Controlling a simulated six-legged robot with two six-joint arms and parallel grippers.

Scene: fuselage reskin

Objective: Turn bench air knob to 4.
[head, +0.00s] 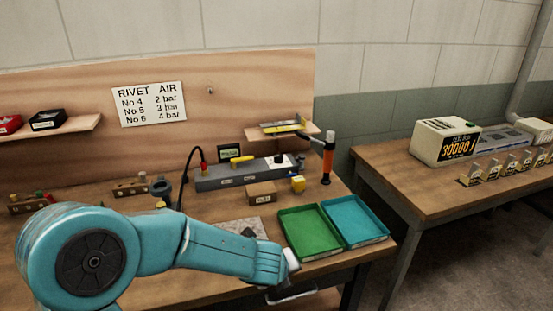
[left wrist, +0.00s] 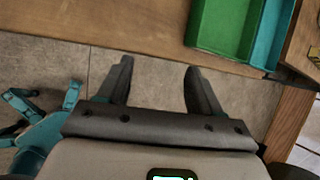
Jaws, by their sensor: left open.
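The bench air unit is a long grey box (head: 235,175) at the back of the wooden bench, below the rivet/air sign (head: 150,103). A white dial plate with a small dark knob (head: 279,159) sits at its right end; its setting is too small to read. The sign pairs No 4, 5 and 6 with 2, 3 and 4 bar. My left gripper (left wrist: 159,64) is open and empty in the left wrist view, over the floor by the bench's front edge. In the head view its fingers cannot be made out clearly. My right gripper is not in view.
A green tray (head: 308,233) and a blue tray (head: 353,221) lie at the bench's front right. A small cardboard box (head: 261,194), a yellow item (head: 297,184) and an orange-and-black tool (head: 328,158) stand near the unit. A black hose (head: 184,178) rises at its left.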

